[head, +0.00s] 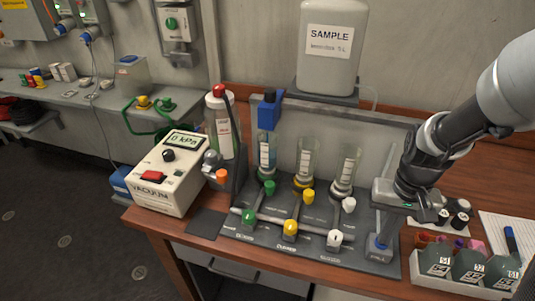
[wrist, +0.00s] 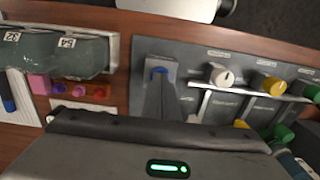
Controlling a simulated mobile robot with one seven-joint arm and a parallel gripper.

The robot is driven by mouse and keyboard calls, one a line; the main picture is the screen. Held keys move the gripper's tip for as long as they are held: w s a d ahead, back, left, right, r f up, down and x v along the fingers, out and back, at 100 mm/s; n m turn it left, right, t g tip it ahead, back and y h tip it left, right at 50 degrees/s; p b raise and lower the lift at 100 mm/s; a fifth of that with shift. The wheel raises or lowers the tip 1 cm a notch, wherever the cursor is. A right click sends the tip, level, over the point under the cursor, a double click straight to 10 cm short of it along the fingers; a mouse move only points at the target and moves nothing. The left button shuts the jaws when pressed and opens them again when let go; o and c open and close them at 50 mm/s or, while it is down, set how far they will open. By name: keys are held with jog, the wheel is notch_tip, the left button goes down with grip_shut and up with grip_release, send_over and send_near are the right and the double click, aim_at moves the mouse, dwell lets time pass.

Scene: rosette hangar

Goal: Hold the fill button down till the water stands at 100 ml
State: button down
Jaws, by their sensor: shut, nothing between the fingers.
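My gripper (head: 382,235) is shut and empty, pointing down at the button. In the wrist view its fingers (wrist: 160,86) end right at the blue cap; I cannot tell whether they press it. Three clear graduated cylinders stand behind: left (head: 267,150) under a blue head, middle (head: 305,160) and right (head: 347,168). The water level is too small to read.
Green (head: 248,215), yellow (head: 290,228) and white (head: 334,238) knobs line the plate's front. A vacuum box (head: 172,172) stands left, a SAMPLE tank (head: 331,45) behind. A tray of labelled bottles (head: 430,283) sits close on the right.

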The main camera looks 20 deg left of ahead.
jog(key=shift+r+p, duration=2.5)
jog(key=shift+r, duration=0.65)
jog(key=shift+r, duration=0.1)
jog(key=s+r+t+p, duration=0.2)
jog(key=s+r, duration=0.4)
jog(key=r, duration=0.6)
jog(key=s+r+t+p, duration=0.3)
jog(key=s+r+p, duration=0.2)
jog(key=r, duration=0.8)
jog(key=shift+s+r+t, duration=0.15)
jog(key=shift+s+t, duration=0.15)
jog(key=shift+s, duration=0.1)
